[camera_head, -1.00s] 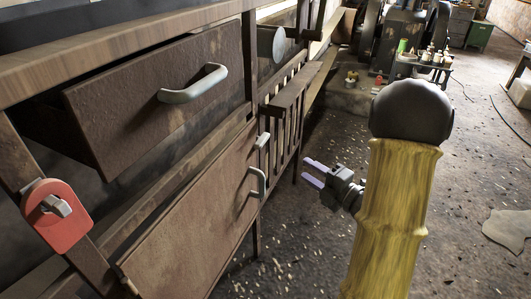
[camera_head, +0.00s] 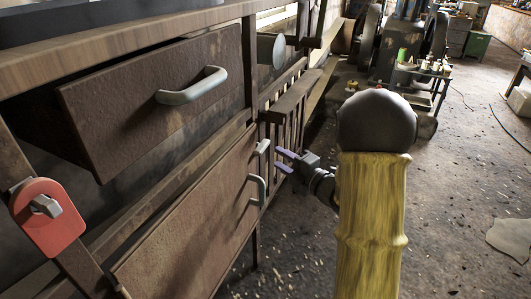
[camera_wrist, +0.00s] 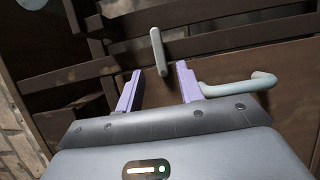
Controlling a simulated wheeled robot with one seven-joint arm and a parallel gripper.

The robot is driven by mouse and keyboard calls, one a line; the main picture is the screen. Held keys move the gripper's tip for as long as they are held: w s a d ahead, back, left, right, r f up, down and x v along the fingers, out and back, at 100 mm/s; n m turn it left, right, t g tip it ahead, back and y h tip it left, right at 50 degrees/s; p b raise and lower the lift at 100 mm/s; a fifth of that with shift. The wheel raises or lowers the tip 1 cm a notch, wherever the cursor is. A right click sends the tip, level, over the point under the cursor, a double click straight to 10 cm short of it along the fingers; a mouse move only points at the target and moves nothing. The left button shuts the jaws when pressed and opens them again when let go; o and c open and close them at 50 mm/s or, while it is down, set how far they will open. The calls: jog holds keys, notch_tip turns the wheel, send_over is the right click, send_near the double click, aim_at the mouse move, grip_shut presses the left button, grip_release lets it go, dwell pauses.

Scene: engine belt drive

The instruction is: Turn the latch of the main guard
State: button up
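A large rusty brown hinged panel (camera_head: 190,225), seemingly the main guard, stands below an open drawer. A small pale grey bar, seemingly its latch (camera_head: 262,146), sits at the panel's top right corner. In the wrist view the latch (camera_wrist: 158,50) stands nearly upright, just beyond and between my fingertips. A curved grey handle (camera_head: 258,190) is below it; in the wrist view this handle (camera_wrist: 237,83) lies right of my right finger. My gripper (camera_head: 281,160) is open and empty, to the right of the latch, its purple fingers pointing at it. No contact shows.
A drawer (camera_head: 160,95) with a grey handle juts out above the panel. A red plate with a grey knob (camera_head: 48,215) is at the left. A slatted frame (camera_head: 290,110) lies behind my gripper. The floor at right is open.

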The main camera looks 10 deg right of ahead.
aim_at(265, 149)
jog(key=b+x, duration=0.1)
jog(key=x, duration=0.6)
jog(key=shift+w, duration=0.1)
grip_shut()
